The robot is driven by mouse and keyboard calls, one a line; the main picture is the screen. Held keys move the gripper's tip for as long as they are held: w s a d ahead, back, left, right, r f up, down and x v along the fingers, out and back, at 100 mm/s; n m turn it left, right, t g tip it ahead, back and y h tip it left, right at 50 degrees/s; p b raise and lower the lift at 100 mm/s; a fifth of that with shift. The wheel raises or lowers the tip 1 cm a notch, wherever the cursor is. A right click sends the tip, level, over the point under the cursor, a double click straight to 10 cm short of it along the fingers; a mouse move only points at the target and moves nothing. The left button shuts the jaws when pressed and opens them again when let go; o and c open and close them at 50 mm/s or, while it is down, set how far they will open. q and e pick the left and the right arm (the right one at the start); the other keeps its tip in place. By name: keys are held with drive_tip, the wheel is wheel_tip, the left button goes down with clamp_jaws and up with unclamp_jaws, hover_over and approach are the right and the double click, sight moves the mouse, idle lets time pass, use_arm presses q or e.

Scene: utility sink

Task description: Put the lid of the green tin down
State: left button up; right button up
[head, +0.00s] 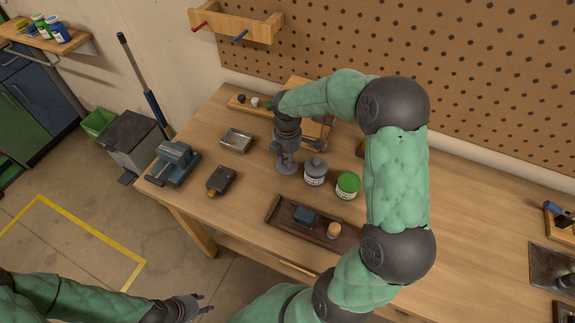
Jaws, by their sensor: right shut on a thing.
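The green tin (347,186) stands on the workbench, its top bright green with no knob or grey lid on it. My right gripper (287,154) points down left of the tins and is shut on a small grey round piece, which looks like the lid (287,168). It is low over the bench; I cannot tell if it touches the wood. A blue tin (315,174) with a grey knobbed lid stands between my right gripper and the green tin. My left gripper (202,303) is at the lower left, off the bench, with its fingers apart and empty.
A dark wooden tray (273,213) with a dark block (304,216) and an orange-topped piece (334,230) lies in front. A metal dish (236,140), a dark box (221,179) and a vise (173,163) are to the left. Bare wood lies between the dish and my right gripper.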

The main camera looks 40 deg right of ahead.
drive_tip(key=shift+w+f+b, duration=0.1)
drive_tip(key=shift+f+b, duration=0.5)
drive_tip(key=shift+f, duration=1.1)
drive_tip(key=shift+f, duration=0.15)
drive_tip(key=o, duration=0.9)
drive_tip(key=shift+o, duration=0.2)
wheel_tip(320, 180, up, 12)
drive_tip(key=p, duration=0.3)
drive_tip(key=shift+r+p, duration=0.2)
drive_tip(key=shift+p, duration=0.1)
